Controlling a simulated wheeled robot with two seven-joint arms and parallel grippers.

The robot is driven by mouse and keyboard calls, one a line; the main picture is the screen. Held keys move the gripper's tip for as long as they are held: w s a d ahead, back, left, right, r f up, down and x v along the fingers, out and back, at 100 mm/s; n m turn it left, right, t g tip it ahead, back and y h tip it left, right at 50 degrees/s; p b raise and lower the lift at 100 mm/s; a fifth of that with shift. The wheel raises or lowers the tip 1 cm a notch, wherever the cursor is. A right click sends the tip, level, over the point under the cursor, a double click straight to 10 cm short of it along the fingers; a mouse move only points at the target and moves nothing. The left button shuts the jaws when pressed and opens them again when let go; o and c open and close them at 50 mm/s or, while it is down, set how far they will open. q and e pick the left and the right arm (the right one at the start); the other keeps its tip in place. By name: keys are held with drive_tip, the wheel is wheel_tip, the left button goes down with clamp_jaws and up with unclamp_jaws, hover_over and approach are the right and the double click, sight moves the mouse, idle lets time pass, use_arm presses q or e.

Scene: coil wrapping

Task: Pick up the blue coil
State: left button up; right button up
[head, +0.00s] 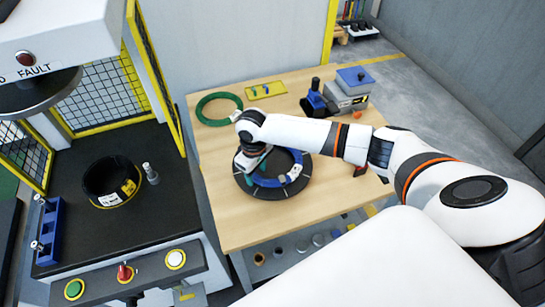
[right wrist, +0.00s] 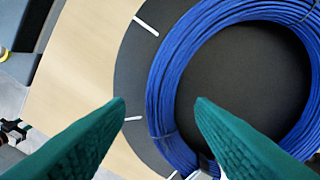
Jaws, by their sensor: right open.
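The blue coil (head: 266,182) lies on a round black plate (head: 268,193) with white marks, on the wooden table. In the right wrist view the coil (right wrist: 163,75) is a thick ring of blue strands, with a dark band around it near the fingers. My right gripper (head: 250,163) is over the left part of the coil and hides some of it. Its green fingers (right wrist: 160,104) are open, with one fingertip on each side of the ring's near-left section. Whether they touch the coil, I cannot tell. My left gripper is not in view.
A green coil (head: 222,95) and a yellow tray (head: 266,91) lie at the table's back. A grey device with a blue top (head: 352,78) and a blue-black tool (head: 318,103) stand at back right. A black coil (head: 107,180) lies on the dark machine bench at left.

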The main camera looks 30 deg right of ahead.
drive_tip(key=shift+f, duration=0.9)
drive_tip(key=shift+c, duration=0.6)
clamp_jaws()
drive_tip(key=shift+r, duration=0.1)
